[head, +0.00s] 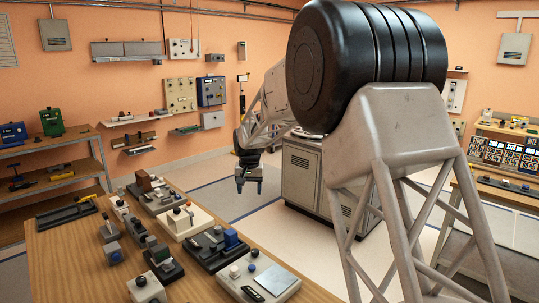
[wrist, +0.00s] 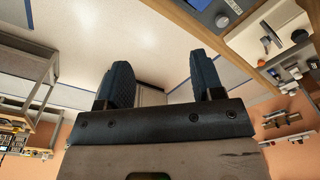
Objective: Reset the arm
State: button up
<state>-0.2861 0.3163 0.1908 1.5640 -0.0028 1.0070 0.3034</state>
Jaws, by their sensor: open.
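My gripper (head: 248,184) hangs at the end of my arm in the head view, beyond the right side of the wooden bench and apart from it. Its two dark blue fingers show in the wrist view (wrist: 164,82), spread apart with nothing between them. Pale floor and part of a grey cabinet show past the fingers there. My arm is bent, with the gripper pointing down in the head view.
The wooden bench (head: 62,262) carries several small devices, including a white block (head: 185,220) and a base with a blue part (head: 231,239). A grey cabinet (head: 302,172) stands behind my arm. Shelves (head: 50,175) stand at left. Open floor lies between bench and cabinet.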

jog(key=s+d+r, duration=0.4)
jog(key=s+d, duration=0.2)
jog(key=s, duration=0.3)
jog(key=s+d+r, duration=0.3)
jog(key=s+d, duration=0.2)
jog(key=s, duration=0.4)
jog(key=s+d+r, duration=0.4)
jog(key=s+d, duration=0.2)
jog(key=s, duration=0.2)
jog(key=s+d+f, duration=0.1)
jog(key=s+d, duration=0.2)
jog(key=s, duration=0.7)
jog(key=s+d+f+t, duration=0.1)
jog(key=s+d+f, duration=0.1)
jog(key=s, duration=0.8)
jog(key=s+d+f, duration=0.2)
jog(key=s+d, duration=0.1)
jog(key=s, duration=0.7)
jog(key=shift+s+d+f+t, duration=0.2)
jog(key=shift+d+t, duration=0.1)
jog(key=shift+t, duration=0.1)
